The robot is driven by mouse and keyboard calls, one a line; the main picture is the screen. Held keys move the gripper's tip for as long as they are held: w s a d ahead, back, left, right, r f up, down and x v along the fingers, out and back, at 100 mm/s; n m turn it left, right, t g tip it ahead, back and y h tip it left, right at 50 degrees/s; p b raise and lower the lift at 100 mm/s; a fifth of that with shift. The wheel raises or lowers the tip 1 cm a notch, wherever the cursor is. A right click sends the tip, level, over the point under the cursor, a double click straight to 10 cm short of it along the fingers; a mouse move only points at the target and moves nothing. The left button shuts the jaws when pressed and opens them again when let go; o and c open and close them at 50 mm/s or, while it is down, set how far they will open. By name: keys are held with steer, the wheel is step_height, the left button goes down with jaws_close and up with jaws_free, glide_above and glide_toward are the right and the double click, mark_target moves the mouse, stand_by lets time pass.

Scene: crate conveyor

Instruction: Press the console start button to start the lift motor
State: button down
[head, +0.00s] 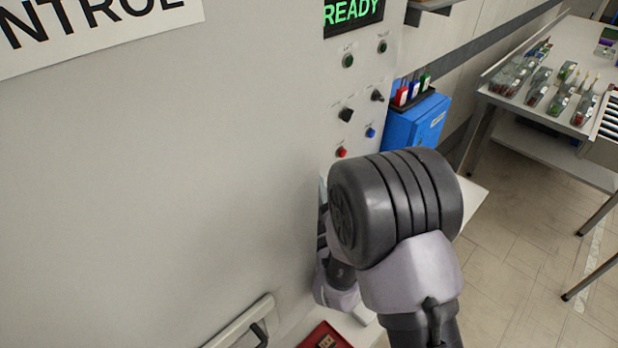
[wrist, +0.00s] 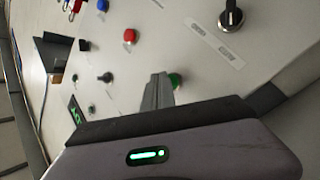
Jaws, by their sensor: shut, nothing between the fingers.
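The grey console panel (head: 170,200) stands upright at the left and centre of the head view. Its display (head: 352,12) reads READY in green. In the wrist view my gripper (wrist: 158,88) is shut and empty, its fingertips close to the panel. A green button (wrist: 176,80) shows just right of the fingertips, partly hidden by them. I cannot tell whether they touch it. In the head view my arm hides the gripper and this green button. A red button (wrist: 130,36) also shows in the head view (head: 341,152).
The panel also carries a blue button (head: 370,132), a black knob (head: 346,114) and dark green round fittings (head: 348,60). A blue cabinet (head: 418,125) stands beside the console. A table (head: 585,45) with several small parts is at the right. Open floor (head: 520,240) lies between.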

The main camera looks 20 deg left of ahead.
steer(key=shift+w+a+r+b, duration=0.2)
steer(key=shift+a+r+b, duration=0.15)
steer(key=shift+r, duration=0.1)
stand_by(1.1)
steer(key=shift+d+f+b, duration=0.1)
steer(key=shift+b, duration=0.25)
steer(key=shift+s+d+f+b, duration=0.1)
steer(key=shift+s+f+b, duration=0.15)
steer(key=shift+b, duration=0.2)
steer(key=d+b, duration=0.1)
steer(key=s+d+b, duration=0.1)
steer(key=d, duration=0.1)
steer(key=s+d+b, duration=0.1)
steer(key=shift+d+f, duration=0.15)
steer(key=shift+d, duration=0.25)
stand_by(0.4)
